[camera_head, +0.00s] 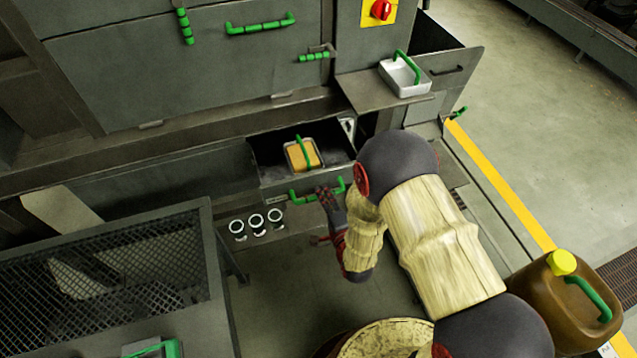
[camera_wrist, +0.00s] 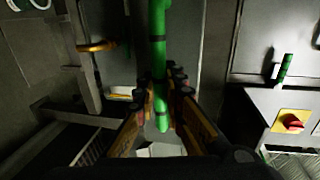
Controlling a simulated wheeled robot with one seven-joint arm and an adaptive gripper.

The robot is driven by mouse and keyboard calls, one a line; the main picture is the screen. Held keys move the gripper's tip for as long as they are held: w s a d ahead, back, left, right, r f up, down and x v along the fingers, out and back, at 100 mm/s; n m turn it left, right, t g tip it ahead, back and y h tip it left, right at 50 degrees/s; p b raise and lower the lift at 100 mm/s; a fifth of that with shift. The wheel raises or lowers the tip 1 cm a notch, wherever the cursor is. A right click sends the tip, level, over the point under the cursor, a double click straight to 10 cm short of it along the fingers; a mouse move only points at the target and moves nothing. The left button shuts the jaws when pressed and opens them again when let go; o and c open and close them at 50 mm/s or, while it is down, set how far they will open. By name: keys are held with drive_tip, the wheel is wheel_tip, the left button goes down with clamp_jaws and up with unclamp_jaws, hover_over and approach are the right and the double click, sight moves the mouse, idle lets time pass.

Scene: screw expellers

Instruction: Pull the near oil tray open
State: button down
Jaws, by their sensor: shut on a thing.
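The near oil tray (camera_head: 268,157) is a dark drawer in the lower front of the grey machine. It stands partly out, and its inside shows from above. A small metal pan (camera_head: 290,158) with yellow-orange contents and a green handle sits in it. The tray's green bar handle (camera_head: 303,196) is on its front. My gripper (camera_head: 328,194) is at this handle, right of its middle. In the wrist view the fingers (camera_wrist: 164,90) are shut on the green bar (camera_wrist: 159,40), one on each side. The fingers hide part of the bar.
An empty metal pan (camera_head: 404,80) stands on a shelf at the right. Several dark cups with white rims (camera_head: 256,224) are left of my gripper. A mesh-topped bin (camera_head: 120,270) is at lower left. A brown jug (camera_head: 565,305) stands at lower right.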

drive_tip(key=shift+s+d+f, duration=0.1)
drive_tip(key=shift+s+d, duration=0.1)
drive_tip(key=shift+s, duration=0.5)
drive_tip(key=c, duration=1.9)
unclamp_jaws()
drive_tip(key=v, duration=0.7)
drive_tip(key=shift+s, duration=0.2)
drive_tip(key=shift+d, duration=0.1)
